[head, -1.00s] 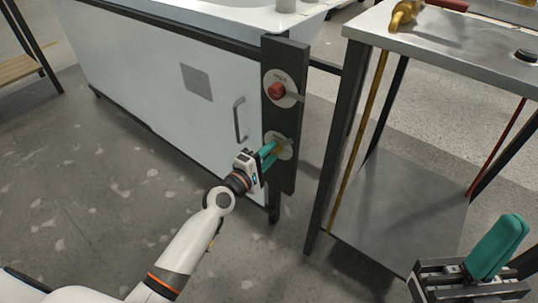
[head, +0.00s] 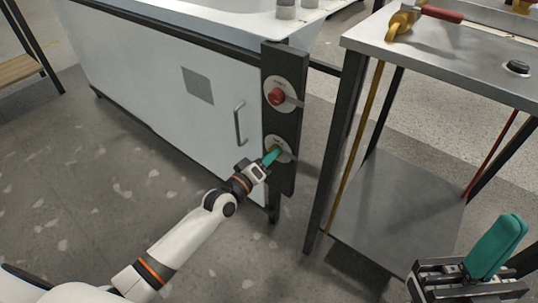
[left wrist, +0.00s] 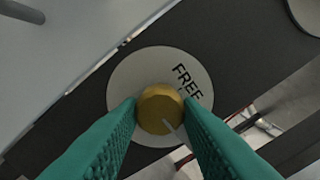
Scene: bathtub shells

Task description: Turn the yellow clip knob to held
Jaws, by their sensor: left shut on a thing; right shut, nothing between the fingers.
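The yellow clip knob (left wrist: 161,108) sits on a round pale dial plate (left wrist: 120,82) on a dark upright post. The word FREE shows on the plate at the knob's upper right in the left wrist view. A pale pointer line runs from the knob toward the lower right. My left gripper (head: 270,157) is shut on the knob, one teal finger on each side; it also shows in the left wrist view (left wrist: 163,112). The fingers partly hide the plate, and no HELD mark is visible. My right gripper (head: 495,248) is shut and empty at the lower right.
A red knob (head: 277,96) on another round plate is higher on the same post (head: 283,120). A white cabinet with a grey handle (head: 240,122) is left of it. A metal table (head: 450,60) with a red-handled brass tool (head: 405,20) stands right.

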